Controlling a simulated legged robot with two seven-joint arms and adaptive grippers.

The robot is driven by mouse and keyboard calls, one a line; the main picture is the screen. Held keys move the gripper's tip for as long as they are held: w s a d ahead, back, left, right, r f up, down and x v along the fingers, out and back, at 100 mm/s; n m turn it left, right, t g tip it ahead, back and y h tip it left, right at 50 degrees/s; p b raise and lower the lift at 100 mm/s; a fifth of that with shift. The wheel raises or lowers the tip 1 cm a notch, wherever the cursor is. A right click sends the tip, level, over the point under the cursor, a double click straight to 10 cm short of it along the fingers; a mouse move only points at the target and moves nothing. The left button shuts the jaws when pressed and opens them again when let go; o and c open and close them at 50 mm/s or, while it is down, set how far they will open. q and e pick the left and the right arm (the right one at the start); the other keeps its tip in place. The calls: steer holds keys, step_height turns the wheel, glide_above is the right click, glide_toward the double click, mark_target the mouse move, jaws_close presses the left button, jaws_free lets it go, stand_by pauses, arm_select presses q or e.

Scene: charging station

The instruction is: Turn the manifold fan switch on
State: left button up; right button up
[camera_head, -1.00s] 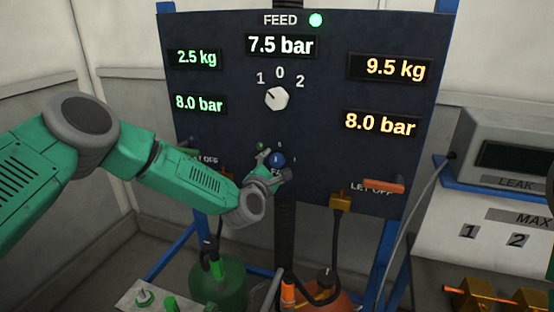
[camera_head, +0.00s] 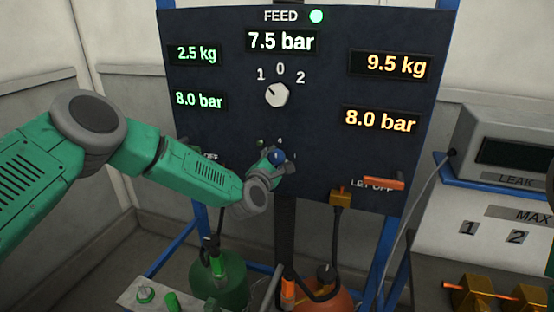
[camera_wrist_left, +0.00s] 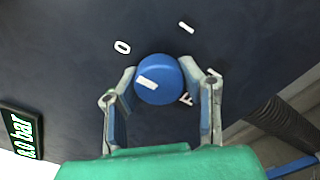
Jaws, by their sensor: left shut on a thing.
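The fan switch is a round blue knob (camera_head: 277,157) with a white mark, low in the middle of the dark panel (camera_head: 330,140). In the left wrist view the knob (camera_wrist_left: 165,70) sits between the two fingers, near white labels O and I and a partly hidden F. Its white mark is on the left part of its face there. My left gripper (camera_head: 277,163) is shut on the knob, and the fingers cover part of it in the head view. My right gripper is not in view.
A white selector knob (camera_head: 277,95) marked 1, 0, 2 is above. An orange lever (camera_head: 384,183) is at right by LET OFF. Green (camera_head: 221,283) and orange (camera_head: 330,302) vessels stand below. A leak console (camera_head: 505,155) is at far right.

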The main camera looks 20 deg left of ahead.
arm_select(q)
steer(key=m+b, duration=0.3)
steer(key=shift+f, duration=0.25)
steer(key=m+b, duration=0.2)
steer(key=m, duration=0.2)
steer(key=shift+m+b, duration=0.3)
steer(key=shift+b, duration=0.1)
steer(key=m+b, duration=0.2)
steer(key=m, duration=0.2)
steer(key=shift+s+d+m, duration=0.1)
steer(key=shift+m, duration=0.2)
steer(key=m+b, duration=0.1)
steer(key=m, duration=0.4)
steer(key=shift+f, duration=0.1)
steer(key=shift+m, duration=0.4)
steer(key=o, duration=1.2)
steer(key=shift+r, duration=0.2)
